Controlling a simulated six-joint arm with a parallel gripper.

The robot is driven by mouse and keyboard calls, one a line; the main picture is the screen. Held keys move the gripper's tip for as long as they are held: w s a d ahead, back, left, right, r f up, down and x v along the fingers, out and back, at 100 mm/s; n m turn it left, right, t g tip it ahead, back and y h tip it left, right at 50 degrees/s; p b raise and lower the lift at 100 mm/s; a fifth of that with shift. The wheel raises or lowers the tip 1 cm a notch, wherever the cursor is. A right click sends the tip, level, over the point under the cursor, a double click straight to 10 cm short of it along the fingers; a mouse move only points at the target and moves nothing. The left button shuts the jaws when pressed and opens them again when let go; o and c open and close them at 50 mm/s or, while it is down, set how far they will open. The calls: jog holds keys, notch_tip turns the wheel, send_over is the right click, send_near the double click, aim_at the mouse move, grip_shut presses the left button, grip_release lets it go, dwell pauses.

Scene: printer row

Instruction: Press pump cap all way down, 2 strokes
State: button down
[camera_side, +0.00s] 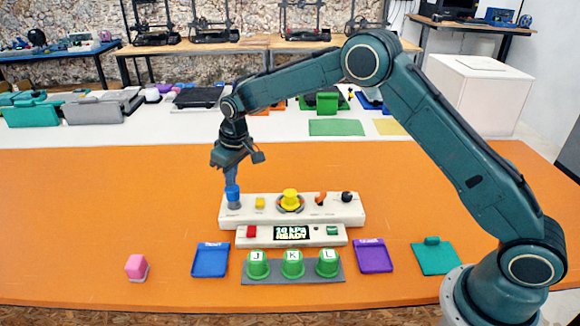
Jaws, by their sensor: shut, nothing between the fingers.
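The pump cap appears to be the blue cap (232,191) on a grey collar at the left end of the white panel (330,220). My gripper (231,181) points straight down with its fingers shut, directly over the blue cap. The fingertips look to be at the cap's top; whether they press on it or just hover, I cannot tell. The gripper partly hides the cap's top.
The panel also carries a yellow knob (290,198), an orange lever (320,198) and a black knob (346,197). In front stand green cups (292,264) marked J, K, L, a blue tray (210,260), a purple tray (374,256) and a pink block (136,266). The orange table's left side is clear.

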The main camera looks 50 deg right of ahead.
jog(key=shift+f, duration=1.5)
jog(key=shift+r, duration=0.1)
jog(key=shift+w+v, duration=0.2)
jog(key=shift+v, duration=0.7)
jog(key=shift+w+v, duration=0.15)
jog(key=shift+v, duration=0.7)
jog(key=shift+a+r, duration=0.1)
jog(key=shift+r, duration=0.1)
jog(key=shift+w+v, duration=0.25)
jog(key=shift+v, duration=0.95)
jog(key=shift+w+v, duration=0.25)
jog(key=shift+v, duration=1)
jog(key=shift+a+r, duration=0.1)
jog(key=shift+r, duration=0.4)
